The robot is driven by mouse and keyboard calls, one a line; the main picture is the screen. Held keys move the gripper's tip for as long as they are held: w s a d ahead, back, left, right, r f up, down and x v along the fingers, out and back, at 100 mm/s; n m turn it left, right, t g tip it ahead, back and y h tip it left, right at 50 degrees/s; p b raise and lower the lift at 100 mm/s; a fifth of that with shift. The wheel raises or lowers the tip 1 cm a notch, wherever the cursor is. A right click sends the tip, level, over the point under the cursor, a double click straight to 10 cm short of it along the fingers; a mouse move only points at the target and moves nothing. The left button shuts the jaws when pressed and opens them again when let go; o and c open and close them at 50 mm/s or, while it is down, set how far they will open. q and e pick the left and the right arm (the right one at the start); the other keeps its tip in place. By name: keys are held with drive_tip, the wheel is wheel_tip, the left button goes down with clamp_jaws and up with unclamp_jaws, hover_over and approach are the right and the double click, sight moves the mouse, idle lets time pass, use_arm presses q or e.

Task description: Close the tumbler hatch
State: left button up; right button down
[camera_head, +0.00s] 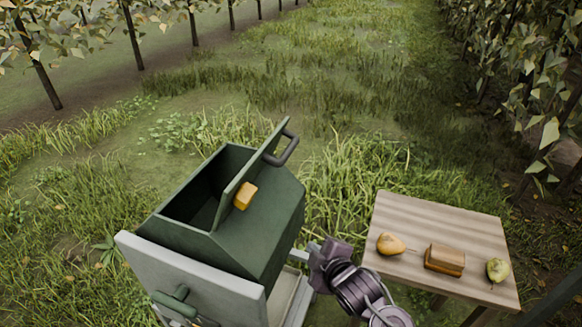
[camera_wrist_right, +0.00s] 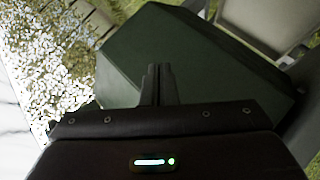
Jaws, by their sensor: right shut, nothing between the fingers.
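The dark green tumbler (camera_head: 262,235) stands at the lower middle of the head view, its top opening uncovered on the left. Its hatch (camera_head: 231,203) is raised, tilted upright along the right side of the opening. The hatch carries a dark bar handle (camera_head: 282,150) near its upper end and a small orange-yellow block (camera_head: 245,196) on its face. My right gripper (camera_head: 322,252) is low beside the tumbler's right side, below the hatch. In the right wrist view its fingers (camera_wrist_right: 158,72) are shut and empty, in front of the green tumbler body (camera_wrist_right: 195,60); contact cannot be told. My left gripper is out of view.
A pale panel (camera_head: 190,272) with a green fitting (camera_head: 176,302) stands at the tumbler's near end.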

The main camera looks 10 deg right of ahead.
drive_tip(key=w+r+n+t+y, duration=0.2)
drive_tip(key=w+r+n+t, duration=0.1)
drive_tip(key=w+r+n, duration=0.25)
drive_tip(key=n+g+y, duration=0.3)
drive_tip(key=n+y, duration=1.2)
drive_tip(key=n, duration=1.3)
approach(278, 134)
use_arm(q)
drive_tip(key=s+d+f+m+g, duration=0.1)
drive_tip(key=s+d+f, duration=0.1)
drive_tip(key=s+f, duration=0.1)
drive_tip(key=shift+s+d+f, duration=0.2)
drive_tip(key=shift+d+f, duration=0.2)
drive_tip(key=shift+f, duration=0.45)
use_arm(e)
drive_tip(key=shift+n, duration=0.25)
drive_tip(key=x, duration=0.7)
drive_tip(key=shift+w+d+f, duration=0.15)
drive_tip(key=shift+w, duration=0.05)
